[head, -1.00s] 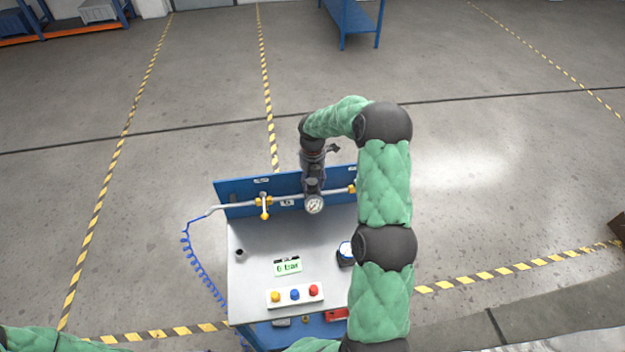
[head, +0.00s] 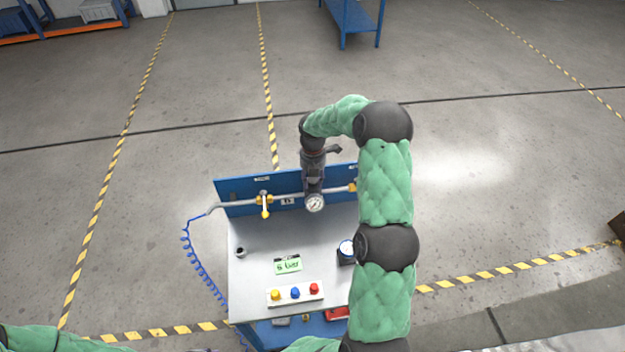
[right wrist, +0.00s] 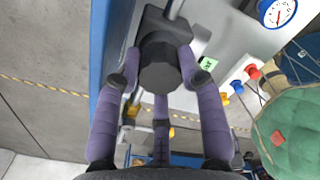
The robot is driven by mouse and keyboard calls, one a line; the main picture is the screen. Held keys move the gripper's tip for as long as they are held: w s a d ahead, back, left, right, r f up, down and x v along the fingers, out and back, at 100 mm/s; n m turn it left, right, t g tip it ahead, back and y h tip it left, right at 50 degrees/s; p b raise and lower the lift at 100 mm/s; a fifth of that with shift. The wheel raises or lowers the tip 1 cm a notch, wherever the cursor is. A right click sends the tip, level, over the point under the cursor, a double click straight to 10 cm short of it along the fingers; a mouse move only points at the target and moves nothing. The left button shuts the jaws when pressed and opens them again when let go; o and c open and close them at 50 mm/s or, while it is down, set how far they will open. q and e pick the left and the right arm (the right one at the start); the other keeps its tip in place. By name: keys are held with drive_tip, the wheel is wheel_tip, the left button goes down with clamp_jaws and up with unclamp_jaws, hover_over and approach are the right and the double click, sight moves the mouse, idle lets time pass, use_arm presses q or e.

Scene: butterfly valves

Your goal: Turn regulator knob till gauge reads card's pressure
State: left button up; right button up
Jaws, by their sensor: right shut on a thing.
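The dark regulator knob (right wrist: 160,66) sits between the purple fingers of my right gripper (right wrist: 161,85) in the right wrist view. The gripper is shut on it from above. In the head view my right gripper (head: 313,184) hides the knob. The small round white gauge (head: 314,203) shows just below it on the pipe; its needle is too small to read. The green card (head: 288,266) lies on the grey bench top and seems to read 6 bar. Green sleeving of my left arm shows at the bottom left, but its gripper is out of view.
A yellow-handled valve (head: 265,206) is on the pipe left of the regulator. A white box with yellow, blue and red buttons (head: 295,295) is in front. A blue coiled hose (head: 196,265) hangs at the left.

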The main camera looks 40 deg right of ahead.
drive_tip(key=m, duration=0.2)
drive_tip(key=m+b, duration=0.1)
drive_tip(key=m, duration=0.2)
drive_tip(key=shift+w+d+r+b, duration=0.1)
drive_tip(key=shift+d+b, duration=0.1)
drive_tip(key=shift+b, duration=0.1)
drive_tip(key=m+b, duration=0.1)
drive_tip(key=m, duration=0.3)
drive_tip(key=shift+m, duration=0.4)
drive_tip(key=m+b, duration=0.1)
drive_tip(key=m, duration=0.4)
drive_tip(key=shift+b, duration=0.3)
drive_tip(key=m+b, duration=0.1)
drive_tip(key=m, duration=0.7)
drive_tip(key=m+b, duration=0.1)
drive_tip(key=m, duration=0.2)
drive_tip(key=shift+s+a, duration=0.15)
drive_tip(key=shift+s, duration=0.05)
drive_tip(key=m+b, duration=0.1)
drive_tip(key=m, duration=0.4)
drive_tip(key=shift+a+m, duration=0.1)
drive_tip(key=shift+m, duration=0.3)
drive_tip(key=m, duration=0.2)
drive_tip(key=m+b, duration=0.1)
drive_tip(key=m, duration=0.2)
drive_tip(key=shift+a+f, duration=0.1)
drive_tip(key=shift+f, duration=0.1)
drive_tip(key=shift+a+m+b, duration=0.1)
drive_tip(key=shift+m+b, duration=0.2)
drive_tip(key=shift+m, duration=2.4)
